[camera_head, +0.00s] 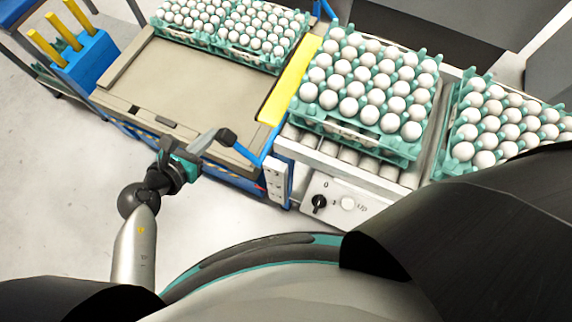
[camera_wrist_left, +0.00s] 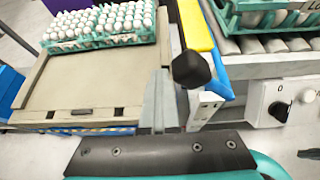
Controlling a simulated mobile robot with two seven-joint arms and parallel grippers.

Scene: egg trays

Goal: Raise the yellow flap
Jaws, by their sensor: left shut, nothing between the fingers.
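The yellow flap (camera_head: 290,82) is a long strip between the beige platform and the roller conveyor. It also shows at the top of the left wrist view (camera_wrist_left: 195,25). A blue lever (camera_head: 248,156) with a black knob (camera_head: 226,136) sits at its near end. The knob shows large in the left wrist view (camera_wrist_left: 191,69). My left gripper (camera_head: 208,139) is shut and empty, its grey fingers beside the knob, on its left. I cannot tell whether they touch it. My right gripper is not in view.
Egg trays (camera_head: 350,132) stand on the conveyor right of the flap, with more trays farther right. Other egg trays stand at the platform's (camera_head: 185,75) far end; its near part is bare. A control box with a black dial (camera_head: 319,203) is at the conveyor's near end.

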